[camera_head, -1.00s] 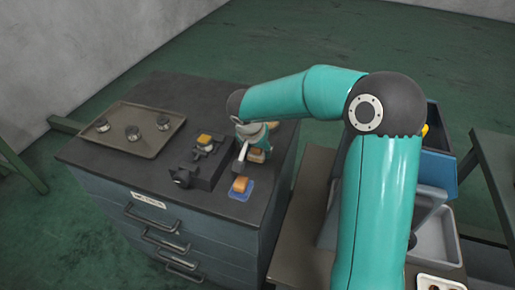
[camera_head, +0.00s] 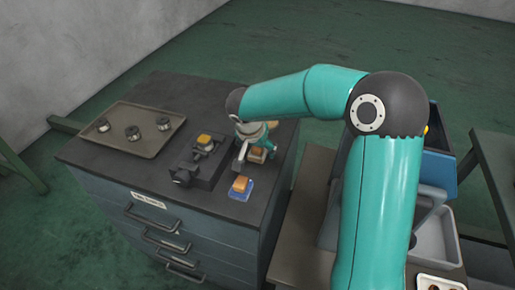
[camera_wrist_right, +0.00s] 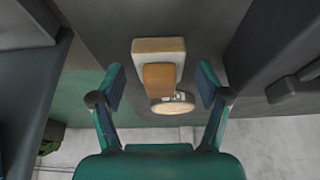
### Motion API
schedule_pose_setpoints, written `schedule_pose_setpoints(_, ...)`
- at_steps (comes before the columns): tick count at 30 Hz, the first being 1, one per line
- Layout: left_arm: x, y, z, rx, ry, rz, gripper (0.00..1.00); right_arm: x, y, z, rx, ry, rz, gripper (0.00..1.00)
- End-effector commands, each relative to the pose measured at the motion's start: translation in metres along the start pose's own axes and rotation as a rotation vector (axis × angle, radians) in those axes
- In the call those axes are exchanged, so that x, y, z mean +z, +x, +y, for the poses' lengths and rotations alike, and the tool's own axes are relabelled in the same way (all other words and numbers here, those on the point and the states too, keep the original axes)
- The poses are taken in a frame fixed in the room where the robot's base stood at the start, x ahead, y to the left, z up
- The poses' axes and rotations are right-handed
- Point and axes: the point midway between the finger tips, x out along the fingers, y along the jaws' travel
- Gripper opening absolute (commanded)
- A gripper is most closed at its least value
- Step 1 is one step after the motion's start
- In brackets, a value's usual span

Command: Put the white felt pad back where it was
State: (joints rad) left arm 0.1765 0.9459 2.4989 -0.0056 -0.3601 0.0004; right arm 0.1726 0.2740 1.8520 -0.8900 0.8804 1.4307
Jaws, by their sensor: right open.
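A cream-white pad (camera_wrist_right: 158,46) lies on the dark cabinet top in the right wrist view, with a tan block (camera_wrist_right: 158,76) on it. A round, pale-topped piece (camera_wrist_right: 172,103) stands beside the block, nearer my gripper. In the head view the tan block (camera_head: 257,153) shows partly behind my right gripper (camera_head: 249,154). My right gripper is open, its fingers (camera_wrist_right: 160,88) spread on both sides of the block and round piece, touching neither as far as I can see. My left gripper is in neither view.
A blue bin (camera_head: 440,172) stands at right.

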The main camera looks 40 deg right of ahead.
Motion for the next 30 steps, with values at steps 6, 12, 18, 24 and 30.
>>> schedule_pose_setpoints(6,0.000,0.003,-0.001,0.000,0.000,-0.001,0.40,-0.001,-0.038,-0.002,-0.007,0.000,0.005,0.76)
schedule_pose_setpoints(12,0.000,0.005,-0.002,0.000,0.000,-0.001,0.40,0.000,-0.079,-0.002,-0.006,0.000,0.003,0.76)
schedule_pose_setpoints(18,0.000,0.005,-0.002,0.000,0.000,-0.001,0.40,0.000,-0.107,-0.001,-0.004,-0.001,0.001,0.76)
schedule_pose_setpoints(24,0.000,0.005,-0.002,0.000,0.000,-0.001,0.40,0.000,-0.116,-0.001,-0.002,-0.001,0.000,0.76)
schedule_pose_setpoints(30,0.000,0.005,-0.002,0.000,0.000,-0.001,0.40,0.000,-0.116,-0.001,-0.002,-0.001,0.000,0.76)
